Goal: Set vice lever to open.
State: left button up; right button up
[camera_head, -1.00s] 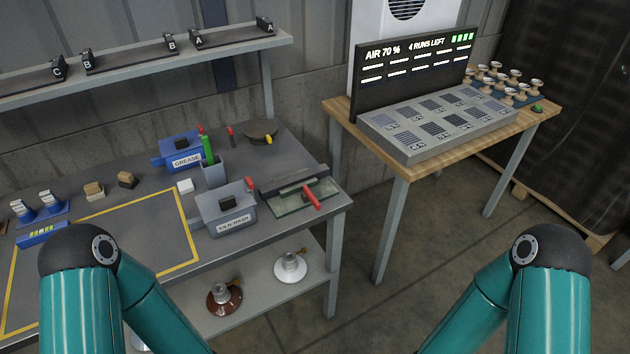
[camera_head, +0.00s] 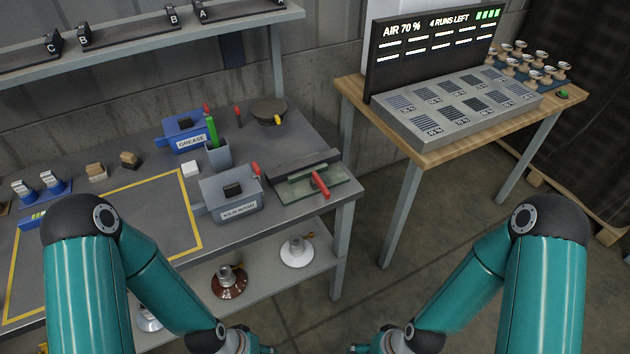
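The vice (camera_head: 293,192) sits at the right end of the grey workbench, with a long dark jaw bar over a green base. Its red lever (camera_head: 320,184) is on the near right side, tilted; I cannot tell its setting from here. Both my arms come in from the bottom corners, with their wrist ends low at the bottom edge, well short of the vice. My grippers are below the picture and not visible.
A grey-blue box (camera_head: 232,195) stands left of the vice, with a grey cup (camera_head: 217,155) behind it. A round dark disc (camera_head: 269,110) lies farther back. A wooden table (camera_head: 425,156) carries a display panel (camera_head: 430,45). Insulators sit on the bench's lower shelf.

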aim_at(316, 182)
jog(key=z, duration=1.2)
jog(key=i, duration=0.15)
jog(key=u, duration=3.1)
jog(key=k, duration=1.2)
jog(key=z, duration=0.45)
jog(key=i, duration=1.05)
jog(key=z, duration=0.1)
